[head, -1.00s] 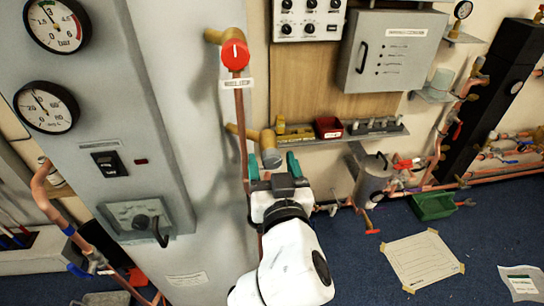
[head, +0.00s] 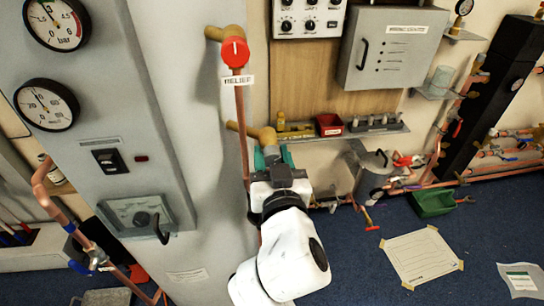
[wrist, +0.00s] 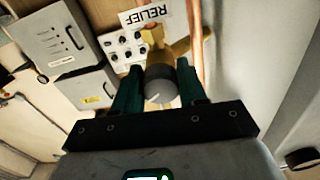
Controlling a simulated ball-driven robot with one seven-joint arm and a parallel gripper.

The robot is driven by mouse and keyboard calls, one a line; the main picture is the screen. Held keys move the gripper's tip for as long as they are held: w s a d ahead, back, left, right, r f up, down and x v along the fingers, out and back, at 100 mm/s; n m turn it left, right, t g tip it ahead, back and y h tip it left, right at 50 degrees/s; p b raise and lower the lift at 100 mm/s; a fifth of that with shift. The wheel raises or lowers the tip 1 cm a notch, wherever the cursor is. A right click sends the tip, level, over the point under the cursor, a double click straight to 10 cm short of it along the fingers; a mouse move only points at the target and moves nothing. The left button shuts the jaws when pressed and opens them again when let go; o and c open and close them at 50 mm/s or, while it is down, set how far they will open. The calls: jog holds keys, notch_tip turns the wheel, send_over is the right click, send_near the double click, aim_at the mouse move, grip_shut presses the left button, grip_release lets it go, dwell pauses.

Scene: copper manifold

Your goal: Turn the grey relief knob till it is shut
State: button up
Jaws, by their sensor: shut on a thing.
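The grey relief knob (wrist: 160,86) sits on a brass fitting beside a copper pipe, with a pale line on its face. In the wrist view it stands between the green fingers of my gripper (wrist: 157,92), which is shut on it. In the head view my gripper (head: 273,158) is at the end of the brass branch (head: 262,134) and mostly hides the knob.
A red knob (head: 235,51) is on the same pipe, above the label. A grey panel with gauges (head: 47,106) stands at the left. A shelf (head: 372,133) with a red bin (head: 329,125) is to the right. A green crate (head: 432,204) stands on the blue floor.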

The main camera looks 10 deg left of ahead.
jog(key=shift+n, duration=0.5)
jog(key=shift+c, duration=0.2)
jog(key=n+p, duration=0.2)
jog(key=n, duration=0.3)
jog(key=shift+d+r+n, duration=0.1)
jog(key=shift+n, duration=0.2)
jog(key=n+p, duration=0.2)
jog(key=n, duration=0.3)
jog(key=shift+n, duration=0.4)
jog(key=o, duration=1)
jog(key=b+v, duration=0.1)
jog(key=v, duration=1)
jog(key=shift+w+b, duration=0.1)
jog(key=shift+b, duration=0.2)
